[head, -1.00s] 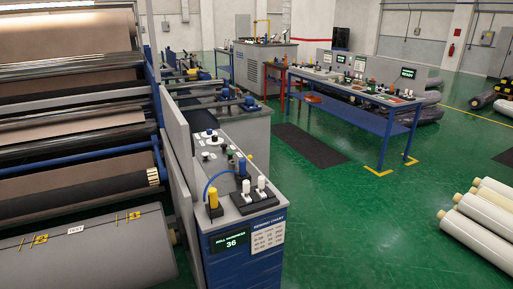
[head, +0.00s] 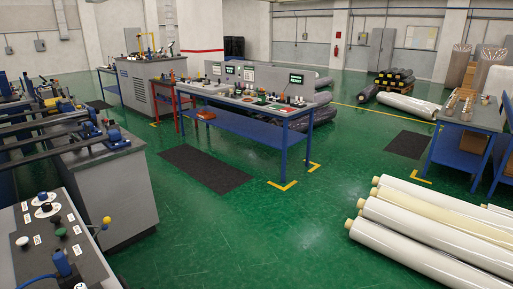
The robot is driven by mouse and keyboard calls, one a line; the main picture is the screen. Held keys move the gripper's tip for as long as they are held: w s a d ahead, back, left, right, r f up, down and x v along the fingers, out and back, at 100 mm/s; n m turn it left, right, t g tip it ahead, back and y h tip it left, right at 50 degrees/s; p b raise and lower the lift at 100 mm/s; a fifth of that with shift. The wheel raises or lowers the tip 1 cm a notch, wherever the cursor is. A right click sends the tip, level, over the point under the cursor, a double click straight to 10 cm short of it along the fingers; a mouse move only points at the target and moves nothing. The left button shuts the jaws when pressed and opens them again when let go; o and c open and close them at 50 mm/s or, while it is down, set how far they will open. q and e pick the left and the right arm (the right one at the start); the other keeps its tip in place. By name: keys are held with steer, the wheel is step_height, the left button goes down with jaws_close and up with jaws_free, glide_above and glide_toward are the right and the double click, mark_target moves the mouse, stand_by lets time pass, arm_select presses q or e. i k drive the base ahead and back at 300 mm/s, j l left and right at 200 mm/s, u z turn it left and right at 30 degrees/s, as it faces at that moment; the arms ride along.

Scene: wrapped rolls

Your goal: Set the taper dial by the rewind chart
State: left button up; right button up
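A grey control console (head: 80,264) is cut off at the lower left of the head view. On its top are a round dial with a white plate (head: 47,209), a green button (head: 60,232), a white knob (head: 22,241) and small white labels too small to read. I cannot tell which control is the taper dial. The console's front with the rewind chart is out of view. Neither of my grippers shows.
A blue bench (head: 255,128) with instruments and lit displays stands mid-room behind a dark mat (head: 205,168). White wrapped rolls (head: 425,240) lie at the lower right. A blue table (head: 468,125) stands at right. The green floor between is clear.

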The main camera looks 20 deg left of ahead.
mark_target(46, 207)
steer(key=i, duration=0.55)
steer(key=i+l, duration=0.15)
steer(key=i, duration=0.45)
steer(key=i+j+u, duration=0.2)
steer(key=i+u, duration=0.2)
steer(key=i+j+u, duration=0.1)
steer(key=i+u, duration=0.25)
steer(key=i+l+u, duration=0.1)
steer(key=i+u, duration=0.3)
steer(key=i, duration=0.15)
steer(key=i+l+u, duration=0.2)
steer(key=i+u, duration=0.15)
steer(key=i, duration=0.1)
